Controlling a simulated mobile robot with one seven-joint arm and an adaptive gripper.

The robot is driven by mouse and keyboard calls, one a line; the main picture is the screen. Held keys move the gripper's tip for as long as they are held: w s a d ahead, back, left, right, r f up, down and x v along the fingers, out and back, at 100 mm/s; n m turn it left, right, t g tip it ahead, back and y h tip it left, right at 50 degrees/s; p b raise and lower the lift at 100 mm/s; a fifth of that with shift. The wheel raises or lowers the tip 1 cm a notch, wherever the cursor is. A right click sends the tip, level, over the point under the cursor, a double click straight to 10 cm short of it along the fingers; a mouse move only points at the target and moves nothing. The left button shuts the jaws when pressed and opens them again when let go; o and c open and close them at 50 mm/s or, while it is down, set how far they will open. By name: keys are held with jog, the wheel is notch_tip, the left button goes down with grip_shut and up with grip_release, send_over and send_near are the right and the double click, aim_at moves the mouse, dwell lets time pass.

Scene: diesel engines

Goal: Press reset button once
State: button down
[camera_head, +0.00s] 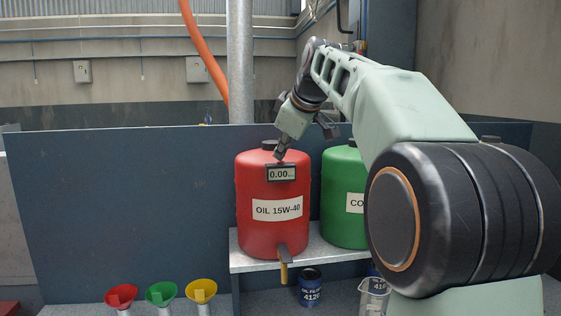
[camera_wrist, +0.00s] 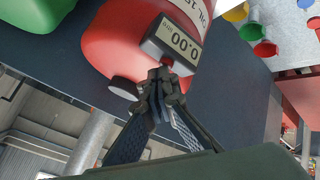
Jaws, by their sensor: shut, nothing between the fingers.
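The red oil tank (camera_head: 270,228) labelled OIL 15W-40 stands on a shelf, with a small digital display (camera_head: 281,173) reading 0.00 on its upper front. The display also shows in the wrist view (camera_wrist: 180,42). My gripper (camera_head: 279,155) is shut and empty, pointing down just above the display's top edge. In the wrist view its fingertips (camera_wrist: 162,80) overlap the display's edge, and I cannot tell whether they touch it.
A green tank (camera_head: 343,215) stands right of the red one, partly behind my arm. A tap (camera_head: 284,268) juts from the red tank's bottom. Red, green and yellow funnels (camera_head: 161,292) and a blue oil filter can (camera_head: 311,287) sit lower down.

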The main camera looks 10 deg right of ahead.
aim_at(281, 162)
dwell(0.3)
jog(key=shift+r+p, duration=0.9)
jog(key=shift+p, duration=0.05)
notch_tip(281, 162, up, 5)
jog(key=p, duration=0.4)
jog(key=shift+f, duration=0.15)
